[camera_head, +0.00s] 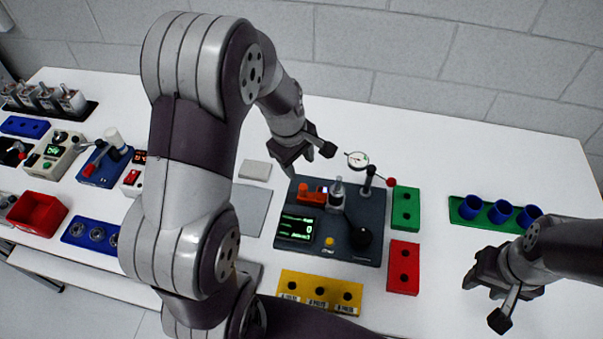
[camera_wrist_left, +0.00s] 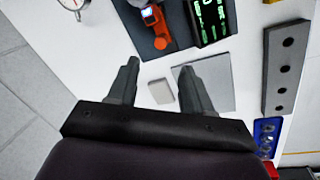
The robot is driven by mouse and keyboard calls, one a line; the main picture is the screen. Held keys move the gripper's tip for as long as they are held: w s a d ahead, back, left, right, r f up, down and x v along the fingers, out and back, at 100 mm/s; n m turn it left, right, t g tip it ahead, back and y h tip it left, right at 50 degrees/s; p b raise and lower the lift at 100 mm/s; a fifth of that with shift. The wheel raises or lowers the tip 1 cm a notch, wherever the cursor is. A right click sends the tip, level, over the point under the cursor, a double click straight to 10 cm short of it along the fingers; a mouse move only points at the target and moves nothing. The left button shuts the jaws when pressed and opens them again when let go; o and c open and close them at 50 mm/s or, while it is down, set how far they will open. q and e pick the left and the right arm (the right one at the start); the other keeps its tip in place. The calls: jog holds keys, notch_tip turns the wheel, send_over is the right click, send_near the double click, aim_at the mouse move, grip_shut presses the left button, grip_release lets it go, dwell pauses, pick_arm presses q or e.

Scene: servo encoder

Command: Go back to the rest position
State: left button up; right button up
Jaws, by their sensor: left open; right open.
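My left arm reaches across the middle of the head view, and its gripper (camera_head: 290,157) hangs just beyond the far left corner of the dark test station (camera_head: 289,258). In the left wrist view the left gripper (camera_wrist_left: 158,75) shows two separated fingers with nothing between them. A small pale block (camera_wrist_left: 161,92) and a grey plate (camera_wrist_left: 218,80) lie on the table beyond those fingers. My right gripper (camera_head: 490,290) is at the lower right of the head view, near the blue cups, open and with nothing seen in it.
A green block (camera_head: 405,208), a red block (camera_head: 403,266) and a yellow holder (camera_head: 321,291) surround the station. A dial gauge (camera_head: 357,160) stands at its back. Blue cups (camera_head: 501,212) sit on a green base at right. A red bin (camera_head: 37,213) and several devices fill the left.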

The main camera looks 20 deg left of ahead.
pick_arm(q)
jog(key=shift+a+r, duration=0.1)
jog(key=shift+r, duration=0.4)
jog(key=shift+s, duration=0.1)
